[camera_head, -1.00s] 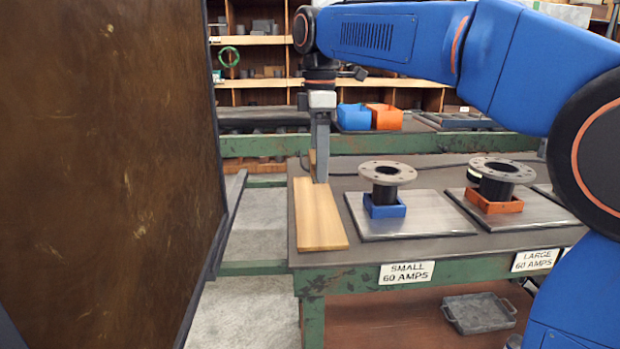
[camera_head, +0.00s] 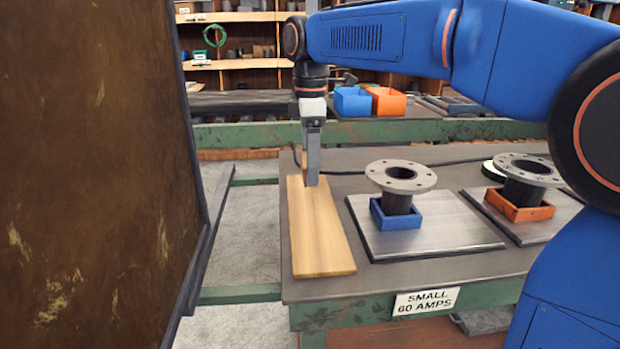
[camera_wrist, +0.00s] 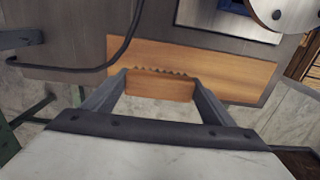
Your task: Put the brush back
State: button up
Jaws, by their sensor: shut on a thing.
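My gripper (camera_head: 312,180) points down over the far end of a light wooden board (camera_head: 322,240) at the table's left edge. In the wrist view, my gripper (camera_wrist: 160,82) is shut on the brush (camera_wrist: 160,88), a wooden block with a dark jagged edge along its top. The wooden board (camera_wrist: 225,72) shows behind it. In the head view the brush is mostly hidden behind the fingers; whether it touches the board cannot be told.
To the right, a flanged pipe (camera_head: 400,178) stands in a blue holder (camera_head: 402,213) on a metal plate. Another flanged pipe (camera_head: 528,172) stands in an orange holder. A tall brown panel (camera_head: 90,170) fills the left. Blue and orange bins (camera_head: 352,103) stand behind the table.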

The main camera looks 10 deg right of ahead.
jog(key=shift+f, duration=2.1)
jog(key=shift+f, duration=0.1)
jog(key=o, duration=0.9)
notch_tip(320, 180, up, 12)
jog(key=shift+r, duration=0.15)
jog(key=shift+s, duration=0.1)
